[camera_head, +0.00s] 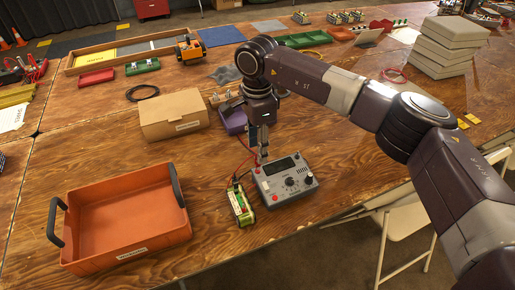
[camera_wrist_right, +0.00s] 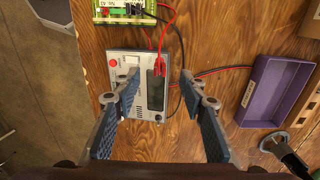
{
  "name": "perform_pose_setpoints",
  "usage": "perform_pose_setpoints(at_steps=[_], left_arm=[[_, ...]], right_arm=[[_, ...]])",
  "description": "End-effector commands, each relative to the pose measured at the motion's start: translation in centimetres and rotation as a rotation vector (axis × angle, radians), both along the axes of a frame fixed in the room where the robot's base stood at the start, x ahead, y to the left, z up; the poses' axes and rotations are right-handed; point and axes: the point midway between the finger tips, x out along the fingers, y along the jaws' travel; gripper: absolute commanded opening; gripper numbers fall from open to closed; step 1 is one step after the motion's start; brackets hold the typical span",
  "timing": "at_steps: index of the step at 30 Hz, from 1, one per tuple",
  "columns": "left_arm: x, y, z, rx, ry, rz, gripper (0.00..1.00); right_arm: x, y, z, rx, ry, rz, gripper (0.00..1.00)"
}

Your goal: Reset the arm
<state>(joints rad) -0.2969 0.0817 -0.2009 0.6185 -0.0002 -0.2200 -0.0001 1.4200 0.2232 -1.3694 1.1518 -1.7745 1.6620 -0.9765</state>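My right arm reaches in from the right in the head view. Its gripper (camera_head: 260,147) points down just above the grey charger (camera_head: 285,181), at the charger's far left edge. In the right wrist view the two blue-padded fingers of the gripper (camera_wrist_right: 160,85) are spread, with no object held between them. Beyond them lies the charger (camera_wrist_right: 148,100), with a red plug (camera_wrist_right: 160,66) and red and black leads on it. A green battery pack (camera_head: 241,206) stands left of the charger, joined by leads. My left gripper is not in view.
An empty orange tray (camera_head: 126,258) stands at the left front. Behind it are a cardboard box (camera_head: 174,116) and a purple bin (camera_head: 234,122). A white folding chair (camera_head: 402,222) stands by the table's right front edge. Bare wood lies between tray and battery.

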Motion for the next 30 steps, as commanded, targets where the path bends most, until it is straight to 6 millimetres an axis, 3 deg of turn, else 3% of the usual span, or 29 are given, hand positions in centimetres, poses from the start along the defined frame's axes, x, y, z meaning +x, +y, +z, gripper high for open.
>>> perform_pose_setpoints(at_steps=[8,30], left_arm=[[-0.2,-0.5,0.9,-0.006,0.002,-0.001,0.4],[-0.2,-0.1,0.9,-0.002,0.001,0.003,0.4]], right_arm=[[0.0,0.0,1.8,-0.001,0.001,0.0,0.39],[-0.2,0.4,1.5,0.013,0.003,0.002,0.39]])
